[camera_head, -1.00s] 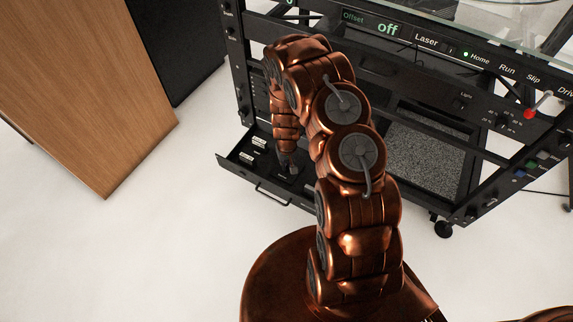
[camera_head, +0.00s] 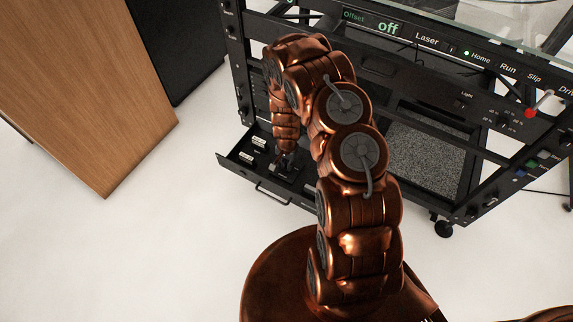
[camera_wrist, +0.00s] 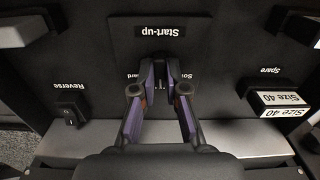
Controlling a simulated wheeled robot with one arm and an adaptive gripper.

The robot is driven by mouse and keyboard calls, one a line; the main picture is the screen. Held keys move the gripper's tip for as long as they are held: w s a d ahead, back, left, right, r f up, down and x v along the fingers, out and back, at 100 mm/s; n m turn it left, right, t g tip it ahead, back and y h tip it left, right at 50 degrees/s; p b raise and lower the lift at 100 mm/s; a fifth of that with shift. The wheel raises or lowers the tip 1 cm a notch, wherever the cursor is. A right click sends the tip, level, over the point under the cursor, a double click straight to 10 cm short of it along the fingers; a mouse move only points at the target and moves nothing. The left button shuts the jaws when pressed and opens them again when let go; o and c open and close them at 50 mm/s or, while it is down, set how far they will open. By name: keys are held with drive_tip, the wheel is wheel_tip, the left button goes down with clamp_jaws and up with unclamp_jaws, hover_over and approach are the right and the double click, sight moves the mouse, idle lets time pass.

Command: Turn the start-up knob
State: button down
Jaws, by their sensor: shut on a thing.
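The start-up knob is mostly hidden between my fingertips. Its panel (camera_wrist: 125,45) bears a "Start-up" label (camera_wrist: 160,31), which reads upside down in the wrist view. My gripper (camera_wrist: 160,78) has its purple-sided fingers close together and is shut on the knob. In the head view, my gripper (camera_head: 286,160) reaches down into the open drawer (camera_head: 268,190) and is partly covered by my arm.
In the wrist view, a "Reverse" switch (camera_wrist: 70,116) lies left of my gripper, and "Size 40" blocks (camera_wrist: 278,103) lie right. The black rack (camera_head: 243,85) surrounds the drawer. A wooden cabinet (camera_head: 90,90) stands left, with clear floor (camera_head: 130,250) in front.

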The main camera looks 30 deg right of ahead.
drive_tip(key=shift+s+m, duration=0.15)
drive_tip(key=shift+m, duration=0.15)
drive_tip(key=c, duration=1.2)
unclamp_jaws()
drive_tip(key=shift+r, duration=0.45)
wheel_tip(320, 180, up, 11)
